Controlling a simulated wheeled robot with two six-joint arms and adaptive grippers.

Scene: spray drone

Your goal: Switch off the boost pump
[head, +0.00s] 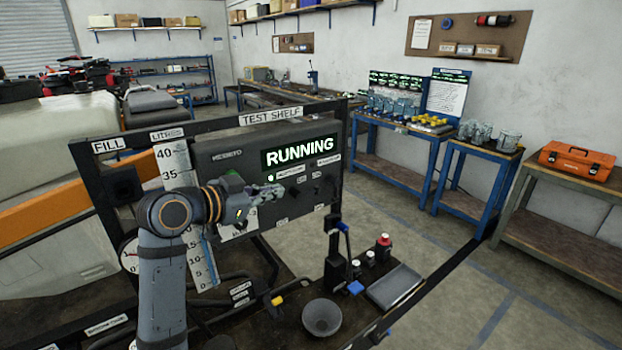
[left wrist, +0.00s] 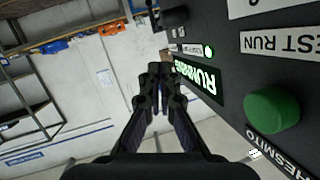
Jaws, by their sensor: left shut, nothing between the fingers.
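The grey control panel (head: 228,150) on the test shelf has a lit green display (head: 300,152) reading RUNNING. My left gripper (head: 272,194) is shut and empty in front of the panel, below the display. In the left wrist view its closed fingertips (left wrist: 160,72) point past the RUNNING display (left wrist: 200,82). A round green button (left wrist: 271,108) is beside a label reading "EST RUN". A small green lamp (left wrist: 208,51) is lit. Small dark knobs or switches (head: 318,187) are on the panel right of the gripper; I cannot read which is the boost pump's. My right gripper is not in view.
A white litre scale (head: 174,165) stands left of the panel. Blue benches (head: 400,125) and an orange toolbox (head: 578,159) stand along the wall.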

